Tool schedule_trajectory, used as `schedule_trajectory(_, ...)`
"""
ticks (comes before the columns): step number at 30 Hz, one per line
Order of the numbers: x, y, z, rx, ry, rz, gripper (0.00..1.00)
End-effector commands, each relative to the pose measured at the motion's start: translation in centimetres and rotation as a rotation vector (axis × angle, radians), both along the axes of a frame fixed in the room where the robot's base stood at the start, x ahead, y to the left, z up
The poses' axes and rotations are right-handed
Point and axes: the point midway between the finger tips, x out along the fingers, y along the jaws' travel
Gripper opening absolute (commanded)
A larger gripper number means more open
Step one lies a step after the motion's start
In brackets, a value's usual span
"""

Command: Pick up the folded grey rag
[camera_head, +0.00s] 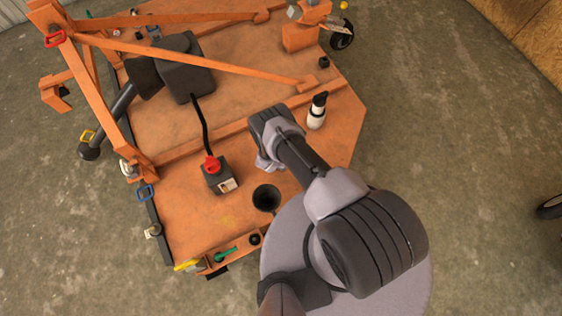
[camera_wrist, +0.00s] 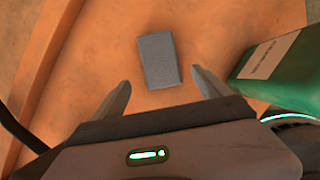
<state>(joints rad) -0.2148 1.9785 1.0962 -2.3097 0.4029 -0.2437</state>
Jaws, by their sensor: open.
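The folded grey rag (camera_wrist: 157,58) is a small flat grey rectangle lying on the orange deck in the wrist view. It lies just beyond my gripper (camera_wrist: 161,81), roughly centred between the fingertips. The two fingers are apart with nothing between them, so my gripper is open and empty. In the head view my gripper (camera_head: 268,165) is seen from above over the orange deck, its fingertips largely hidden by the wrist. The rag cannot be made out in the head view. I cannot tell the height of the fingers above it.
A green object (camera_wrist: 275,75) with a white label stands close to the right finger. On the orange deck (camera_head: 200,225) are a dark box with a red cap (camera_head: 217,177), a black cup (camera_head: 266,198) and a white bottle (camera_head: 317,112). Orange beams (camera_head: 190,55) cross the far side.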

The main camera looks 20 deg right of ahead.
Motion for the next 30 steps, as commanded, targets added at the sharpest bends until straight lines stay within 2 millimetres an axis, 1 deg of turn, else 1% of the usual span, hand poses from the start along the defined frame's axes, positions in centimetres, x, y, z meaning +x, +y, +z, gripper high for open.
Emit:
schedule_trajectory(1,0.2,-0.1,-0.8,0.000,0.000,-0.001,0.87)
schedule_trajectory(5,0.6,-0.4,-1.6,0.000,-0.001,-0.001,0.87)
schedule_trajectory(10,1.5,-1.4,-4.8,0.000,-0.001,-0.002,0.87)
schedule_trajectory(12,1.9,-1.6,-5.7,0.000,-0.001,-0.002,0.87)
schedule_trajectory(18,2.0,-1.7,-5.2,-0.001,-0.001,0.000,0.87)
schedule_trajectory(19,2.0,-1.7,-5.2,-0.001,-0.001,0.000,0.83)
schedule_trajectory(20,2.0,-1.6,-5.2,-0.001,-0.001,0.000,0.77)
schedule_trajectory(21,2.0,-1.6,-5.2,-0.001,-0.001,0.000,0.70)
schedule_trajectory(26,2.0,-1.6,-5.2,0.000,-0.001,-0.001,0.38)
schedule_trajectory(27,2.0,-1.6,-5.2,0.000,-0.001,-0.001,0.30)
schedule_trajectory(28,2.0,-1.6,-5.2,0.000,-0.001,-0.001,0.24)
schedule_trajectory(29,2.0,-1.6,-5.2,0.000,-0.001,-0.001,0.21)
schedule_trajectory(30,2.0,-1.6,-5.2,0.000,-0.001,-0.001,0.14)
